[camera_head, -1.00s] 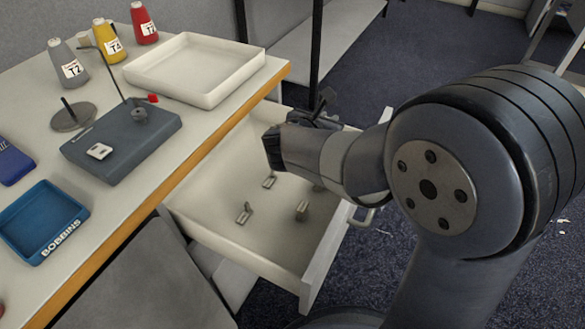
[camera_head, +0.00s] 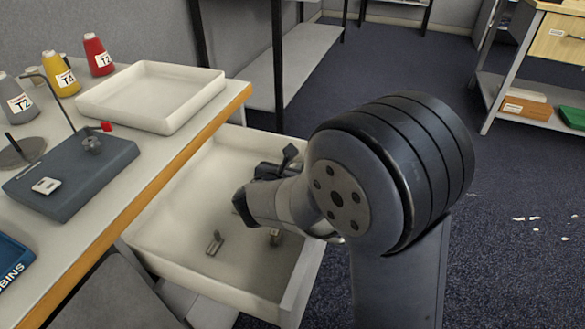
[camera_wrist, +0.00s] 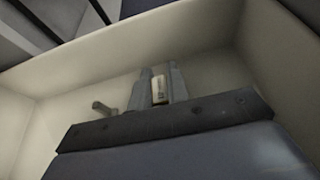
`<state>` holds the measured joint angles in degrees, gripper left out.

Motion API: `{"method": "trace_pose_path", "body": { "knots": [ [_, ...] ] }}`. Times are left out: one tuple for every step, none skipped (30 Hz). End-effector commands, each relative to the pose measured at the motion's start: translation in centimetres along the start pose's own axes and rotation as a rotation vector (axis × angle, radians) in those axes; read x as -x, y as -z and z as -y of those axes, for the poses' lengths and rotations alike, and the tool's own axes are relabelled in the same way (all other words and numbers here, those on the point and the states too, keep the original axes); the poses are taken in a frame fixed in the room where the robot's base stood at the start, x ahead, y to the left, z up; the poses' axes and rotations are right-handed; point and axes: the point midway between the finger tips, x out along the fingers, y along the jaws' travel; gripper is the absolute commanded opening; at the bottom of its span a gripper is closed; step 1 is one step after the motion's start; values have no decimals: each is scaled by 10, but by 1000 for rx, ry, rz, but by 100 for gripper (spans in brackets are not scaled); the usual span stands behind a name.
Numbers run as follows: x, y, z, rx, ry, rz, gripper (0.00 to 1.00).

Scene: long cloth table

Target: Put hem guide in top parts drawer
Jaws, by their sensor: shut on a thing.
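My gripper (camera_wrist: 160,86) is low inside the open drawer in the wrist view. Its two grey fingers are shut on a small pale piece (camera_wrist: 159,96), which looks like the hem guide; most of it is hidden. In the head view my arm reaches over the open drawer (camera_head: 170,262) and hides the fingertips and the held piece. The drawer is pale, pulled out from under the table. I cannot tell whether the held piece touches the drawer floor.
Small metal parts (camera_head: 215,243) lie on the drawer floor; one (camera_wrist: 105,108) is left of my fingers in the wrist view. On the table stand an empty cream tray (camera_head: 150,97), a grey device (camera_head: 80,175), thread cones (camera_head: 98,55) and a blue bobbins tray (camera_head: 12,262). Drawer walls surround my gripper.

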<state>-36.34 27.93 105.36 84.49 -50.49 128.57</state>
Motion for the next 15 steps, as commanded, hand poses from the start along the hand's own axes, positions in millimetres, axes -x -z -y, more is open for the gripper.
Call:
{"method": "trace_pose_path", "body": {
  "knots": [
    [-1,3,0,-1,0,0,0],
    [-1,3,0,-1,0,0,0],
    [-1,2,0,-1,0,0,18],
    [-1,2,0,-1,0,0,21],
    [-1,2,0,-1,0,0,23],
    [-1,2,0,0,0,0,27],
    [-1,2,0,0,0,0,29],
    [-1,2,0,0,0,0,32],
    [-1,2,0,0,0,0,35],
    [-1,2,0,0,0,0,37],
    [-1,2,0,0,0,0,38],
    [-1,2,0,0,0,0,38],
    [-1,2,0,0,0,0,38],
    [-1,2,0,0,0,0,38],
    [-1,2,0,0,0,0,38]
  ]
}}
